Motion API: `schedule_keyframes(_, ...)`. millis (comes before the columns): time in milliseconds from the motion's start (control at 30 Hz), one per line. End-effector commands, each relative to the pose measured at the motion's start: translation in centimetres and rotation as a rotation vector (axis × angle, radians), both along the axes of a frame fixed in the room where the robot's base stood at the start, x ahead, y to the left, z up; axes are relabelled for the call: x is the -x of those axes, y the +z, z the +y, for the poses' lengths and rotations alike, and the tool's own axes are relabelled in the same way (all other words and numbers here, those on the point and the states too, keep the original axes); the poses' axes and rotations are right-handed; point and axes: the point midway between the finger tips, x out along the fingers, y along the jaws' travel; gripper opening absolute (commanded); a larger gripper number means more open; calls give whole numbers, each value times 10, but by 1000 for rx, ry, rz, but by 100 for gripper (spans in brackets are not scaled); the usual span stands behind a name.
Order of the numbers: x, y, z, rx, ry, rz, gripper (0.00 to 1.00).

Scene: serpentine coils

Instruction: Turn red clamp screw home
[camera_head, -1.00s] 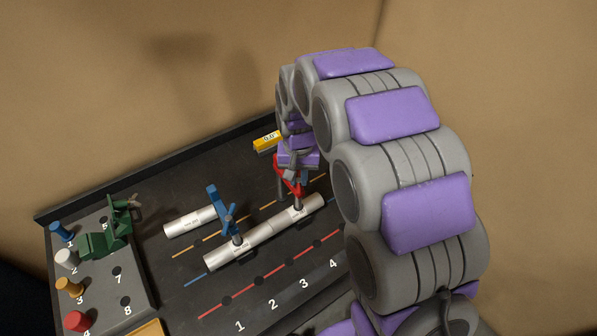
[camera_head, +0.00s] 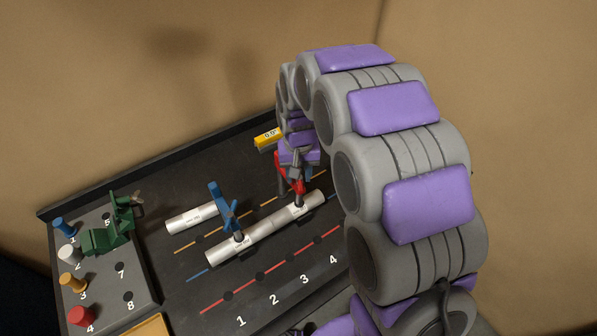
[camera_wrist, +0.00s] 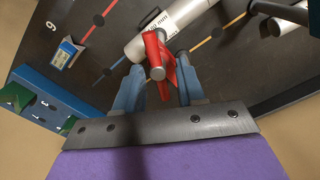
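The red clamp (camera_head: 297,186) stands on the right part of the long white pipe in the head view, partly hidden by my gripper. In the wrist view the red clamp (camera_wrist: 153,48) shows close up, with a round grey screw end facing the camera and a red arm hanging below it. My gripper (camera_wrist: 162,72) has its two blue-grey fingers apart, one on each side of the red part, with dark gaps visible between. Contact with the screw cannot be told. My gripper (camera_head: 297,168) is above the clamp in the head view.
A blue clamp (camera_head: 224,210) stands on the pipe (camera_head: 266,236) to the left. A shorter pipe (camera_head: 190,217) lies behind. A yellow display block (camera_head: 267,138) is at the back. A grey peg board (camera_head: 112,290) with coloured knobs and a green clamp (camera_head: 110,235) is at left.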

Motion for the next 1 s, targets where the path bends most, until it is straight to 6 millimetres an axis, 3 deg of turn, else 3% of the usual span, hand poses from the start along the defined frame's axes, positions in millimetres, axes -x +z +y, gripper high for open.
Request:
schedule_keyframes(300,0,1,-1,0,-1,0,45)
schedule_keyframes(467,-2,16,0,-1,-1,-5,45)
schedule_keyframes(1000,-3,131,1,0,-1,-3,45)
